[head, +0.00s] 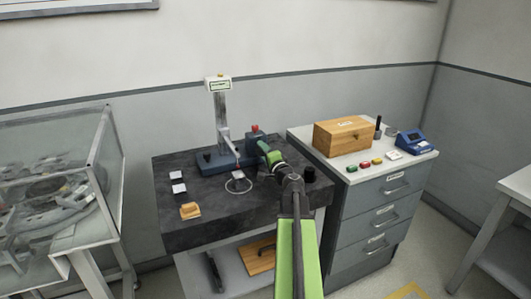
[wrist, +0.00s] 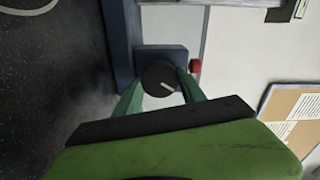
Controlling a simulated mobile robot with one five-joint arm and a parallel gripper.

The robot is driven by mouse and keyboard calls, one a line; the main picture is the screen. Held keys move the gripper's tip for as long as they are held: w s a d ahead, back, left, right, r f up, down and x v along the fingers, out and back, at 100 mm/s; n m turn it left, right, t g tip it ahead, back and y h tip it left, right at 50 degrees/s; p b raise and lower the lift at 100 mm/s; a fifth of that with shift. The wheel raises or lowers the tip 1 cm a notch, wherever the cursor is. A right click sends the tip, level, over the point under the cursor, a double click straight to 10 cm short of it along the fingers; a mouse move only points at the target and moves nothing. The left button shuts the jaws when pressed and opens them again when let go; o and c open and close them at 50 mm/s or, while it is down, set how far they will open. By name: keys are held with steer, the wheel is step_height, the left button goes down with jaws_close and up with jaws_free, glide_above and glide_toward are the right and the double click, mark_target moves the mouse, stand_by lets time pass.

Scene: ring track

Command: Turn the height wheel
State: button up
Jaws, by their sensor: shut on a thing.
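The height wheel (wrist: 160,75) is a dark round knob with a white line on its face, in the middle of the wrist view. It sits on a blue block (wrist: 163,51) of the measuring stand. My gripper (wrist: 158,84) is shut on the wheel, with one green finger on each side of it. In the head view my gripper (head: 266,152) reaches to the right side of the stand (head: 221,112) and hides the wheel. The stand has a small display (head: 218,84) on top. A red knob (wrist: 195,66) is right of the wheel in the wrist view.
The dark stone table (head: 200,228) carries a white ring (head: 238,184), small pale blocks (head: 178,182) and a wooden block (head: 190,211). A drawer cabinet (head: 375,200) with a wooden box (head: 343,135) stands right. A glass case (head: 60,170) stands left.

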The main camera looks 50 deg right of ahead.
steer(key=shift+a+m, duration=0.1)
steer(key=shift+m, duration=0.5)
steer(key=o, duration=1.4)
steer(key=shift+c, duration=0.2)
